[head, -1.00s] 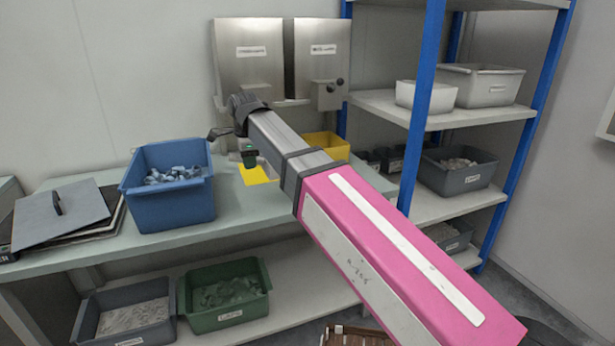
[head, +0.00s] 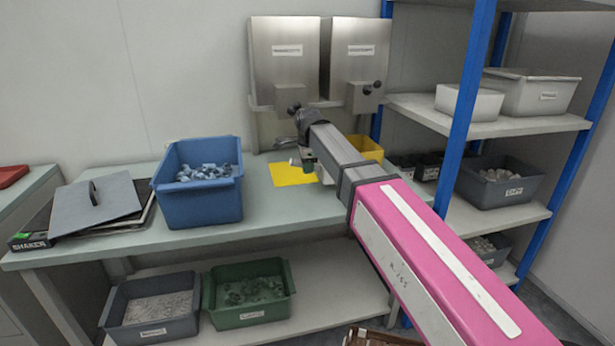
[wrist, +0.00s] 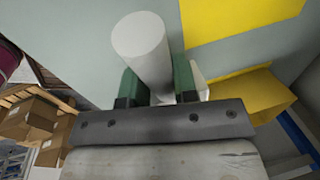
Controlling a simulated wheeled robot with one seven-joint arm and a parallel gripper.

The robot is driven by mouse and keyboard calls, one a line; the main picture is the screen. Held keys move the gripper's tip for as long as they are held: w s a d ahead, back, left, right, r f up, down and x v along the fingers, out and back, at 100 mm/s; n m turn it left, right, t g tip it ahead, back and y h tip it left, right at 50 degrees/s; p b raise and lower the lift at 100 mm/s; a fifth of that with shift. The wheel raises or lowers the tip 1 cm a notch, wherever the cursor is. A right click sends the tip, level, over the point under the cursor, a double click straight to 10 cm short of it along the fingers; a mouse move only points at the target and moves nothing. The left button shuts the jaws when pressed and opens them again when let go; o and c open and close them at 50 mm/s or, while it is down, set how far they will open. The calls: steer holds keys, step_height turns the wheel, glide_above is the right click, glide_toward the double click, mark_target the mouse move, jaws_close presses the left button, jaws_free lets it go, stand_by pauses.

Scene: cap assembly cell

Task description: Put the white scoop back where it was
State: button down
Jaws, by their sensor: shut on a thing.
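My gripper (wrist: 158,84) has green fingers and is shut on the white scoop (wrist: 144,45). In the wrist view the scoop shows as a thick white rounded shaft between the fingers; the rest of its shape is mostly hidden. In the head view my gripper (head: 307,160) is over the bench beside the yellow mat, and only a small white bit of the scoop (head: 294,161) shows. I cannot tell whether the scoop touches the bench.
The yellow mat (head: 289,176) lies on the bench, with a yellow bin (head: 369,149) to its right, partly behind my arm. A blue bin (head: 200,207) of parts stands left. Two steel dispensers (head: 284,55) hang behind. A blue-post shelf (head: 472,90) stands right.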

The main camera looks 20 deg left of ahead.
steer(key=shift+f, duration=2)
steer(key=c, duration=0.9)
jaws_free()
steer(key=shift+f, duration=0.1)
steer(key=r, duration=0.4)
steer(key=s+r, duration=0.1)
steer(key=r, duration=0.3)
steer(key=s+d+r, duration=0.1)
steer(key=r, duration=0.3)
